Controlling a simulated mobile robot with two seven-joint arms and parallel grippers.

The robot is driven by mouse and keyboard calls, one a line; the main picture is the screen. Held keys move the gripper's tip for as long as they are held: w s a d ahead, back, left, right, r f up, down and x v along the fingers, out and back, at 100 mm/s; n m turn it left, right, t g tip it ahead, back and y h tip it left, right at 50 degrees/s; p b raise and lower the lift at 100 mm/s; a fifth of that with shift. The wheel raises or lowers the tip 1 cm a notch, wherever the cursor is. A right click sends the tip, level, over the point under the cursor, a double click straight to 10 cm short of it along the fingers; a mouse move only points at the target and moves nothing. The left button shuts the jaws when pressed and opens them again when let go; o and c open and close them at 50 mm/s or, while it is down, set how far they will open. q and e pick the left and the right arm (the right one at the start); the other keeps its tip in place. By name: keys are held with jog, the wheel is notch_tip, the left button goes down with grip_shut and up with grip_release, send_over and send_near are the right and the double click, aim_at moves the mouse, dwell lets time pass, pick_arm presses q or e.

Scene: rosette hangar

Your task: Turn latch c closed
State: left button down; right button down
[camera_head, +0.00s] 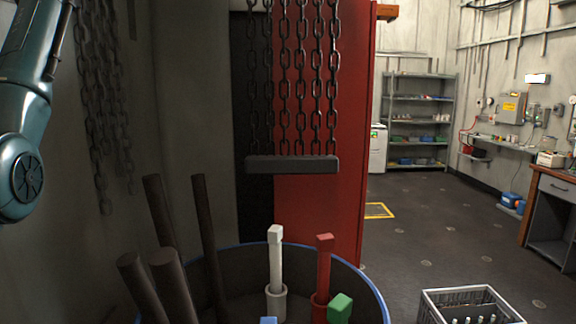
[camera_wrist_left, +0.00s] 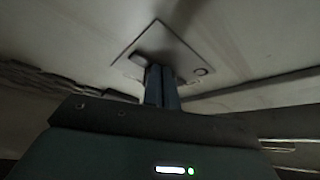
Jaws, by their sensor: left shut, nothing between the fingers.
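In the left wrist view, my left gripper (camera_wrist_left: 161,76) is shut and empty, its two bluish fingers side by side. The fingertips point at a square pale plate (camera_wrist_left: 125,63) on a pale surface. A dark elongated piece (camera_wrist_left: 146,58) lies across this plate by the fingertips; I cannot tell if they touch it. A small ring (camera_wrist_left: 201,72) sits on the plate's right side. No label shows, so I cannot confirm this is latch c. In the head view my left arm runs up the left edge, its gripper out of frame. My right gripper is not in view.
Chains hang at the left and centre, with a dark bar (camera_head: 292,164) below the central ones. A blue-rimmed drum (camera_head: 371,286) with dark rods and coloured posts stands in front. A red panel (camera_head: 350,130) is behind. A grey crate (camera_head: 471,293) is lower right; floor beyond is clear.

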pick_arm(q)
jog(key=shift+s+r, duration=0.25)
jog(key=shift+r, duration=0.05)
jog(key=shift+r, duration=0.15)
jog(key=shift+s+r, duration=0.2)
jog(key=shift+r, duration=0.25)
jog(key=shift+d+r, duration=0.1)
jog(key=shift+r, duration=0.05)
jog(key=d, duration=0.6)
jog(key=shift+b, duration=0.35)
dwell(0.4)
